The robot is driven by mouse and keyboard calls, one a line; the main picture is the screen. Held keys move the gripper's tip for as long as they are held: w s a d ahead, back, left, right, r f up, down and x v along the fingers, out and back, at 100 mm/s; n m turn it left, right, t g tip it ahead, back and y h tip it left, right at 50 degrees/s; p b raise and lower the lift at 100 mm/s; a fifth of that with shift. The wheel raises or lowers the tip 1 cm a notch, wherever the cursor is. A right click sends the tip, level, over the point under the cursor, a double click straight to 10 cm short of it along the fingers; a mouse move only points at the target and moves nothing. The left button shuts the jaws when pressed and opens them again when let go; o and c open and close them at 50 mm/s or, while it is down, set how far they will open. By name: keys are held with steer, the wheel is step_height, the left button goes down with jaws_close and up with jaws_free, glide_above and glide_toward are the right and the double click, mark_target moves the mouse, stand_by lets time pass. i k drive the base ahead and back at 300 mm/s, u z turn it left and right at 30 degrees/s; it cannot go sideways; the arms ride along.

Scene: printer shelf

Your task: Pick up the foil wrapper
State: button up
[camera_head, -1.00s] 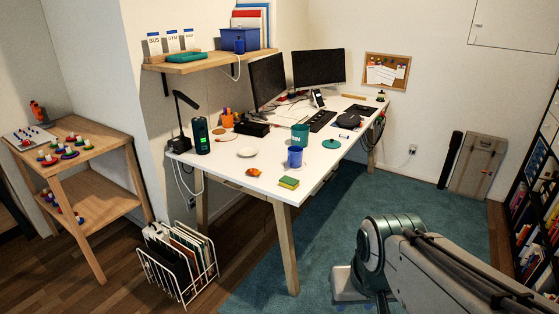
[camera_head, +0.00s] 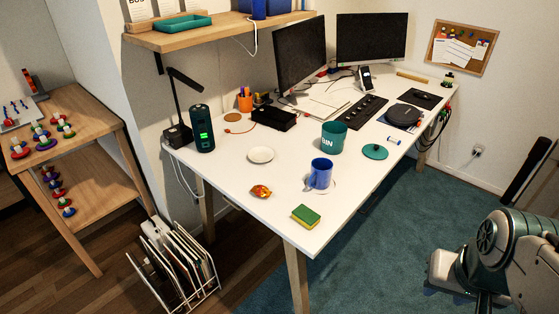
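A small crumpled orange-red object that looks like the foil wrapper (camera_head: 261,192) lies on the white desk (camera_head: 225,178), near its front edge. It lies left of a green and yellow sponge (camera_head: 306,216) and a blue mug (camera_head: 320,174), apart from both. Part of my arm shows at the lower right, over the carpet and well away from the desk. My gripper's fingertips cannot be made out.
A white saucer (camera_head: 261,155), a teal bin (camera_head: 333,137) and a teal lid (camera_head: 375,152) stand farther back on the desk. A dark cylinder (camera_head: 201,128) stands at the left. A file rack (camera_head: 175,265) is on the floor. Teal carpet is clear right of the desk.

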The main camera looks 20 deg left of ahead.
mark_target(260, 191)
steer(key=u, duration=0.75)
steer(key=i, duration=1)
steer(key=u, duration=0.85)
